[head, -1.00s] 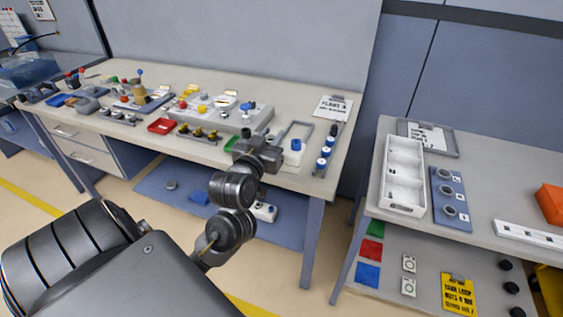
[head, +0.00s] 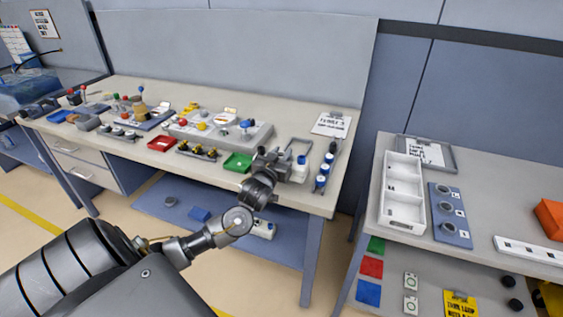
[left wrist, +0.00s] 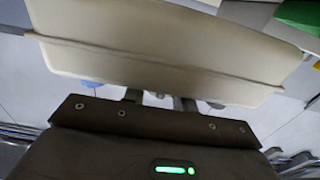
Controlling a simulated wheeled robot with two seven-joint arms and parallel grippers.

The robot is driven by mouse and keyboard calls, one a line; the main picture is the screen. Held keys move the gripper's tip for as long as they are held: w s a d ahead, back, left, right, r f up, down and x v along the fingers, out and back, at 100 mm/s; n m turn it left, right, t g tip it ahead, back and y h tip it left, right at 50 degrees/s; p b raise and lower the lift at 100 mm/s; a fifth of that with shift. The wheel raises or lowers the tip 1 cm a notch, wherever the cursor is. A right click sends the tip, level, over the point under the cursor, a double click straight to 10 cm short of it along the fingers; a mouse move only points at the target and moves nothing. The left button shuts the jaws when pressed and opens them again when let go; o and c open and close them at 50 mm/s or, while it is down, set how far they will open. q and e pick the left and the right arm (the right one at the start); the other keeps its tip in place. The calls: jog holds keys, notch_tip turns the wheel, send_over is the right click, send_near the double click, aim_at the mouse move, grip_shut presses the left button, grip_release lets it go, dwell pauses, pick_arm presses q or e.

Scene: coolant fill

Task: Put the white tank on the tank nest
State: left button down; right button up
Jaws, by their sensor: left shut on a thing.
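The white tank (head: 299,173) is at the front right of the long bench. It fills the upper part of the left wrist view as a pale, rounded body (left wrist: 165,50) with a seam. My left gripper (head: 279,160) is shut on it, coming in from its left; the fingers partly show below the tank in the left wrist view. A grey U-shaped frame (head: 302,146), perhaps the tank nest, stands just behind the tank. Whether the tank rests on anything is hidden. My right gripper is not in view.
A green tray (head: 238,162) lies left of the gripper. Blue-and-white bottles (head: 322,178) stand in a rack to the right. A grey fixture (head: 220,130) is behind. A second table holds a white divided bin (head: 402,190); a floor gap separates the tables.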

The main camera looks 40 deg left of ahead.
pick_arm(q)
jog(key=f, duration=0.1)
jog(key=f+p, duration=0.1)
jog(key=w+f+p, duration=0.1)
jog(key=shift+a+f, duration=0.2)
jog(key=shift+a, duration=0.05)
jog(key=shift+s+f, duration=0.15)
jog(key=shift+f, duration=0.25)
jog(key=c, duration=1.1)
grip_release()
jog(key=shift+f+b, duration=0.15)
jog(key=shift+b, duration=0.6)
jog(key=v, duration=0.3)
jog(key=b+v, duration=0.1)
jog(key=v, duration=0.3)
jog(key=b+v, duration=0.1)
jog(key=v, duration=0.3)
jog(key=shift+d+r, duration=0.1)
jog(key=shift+r, duration=0.25)
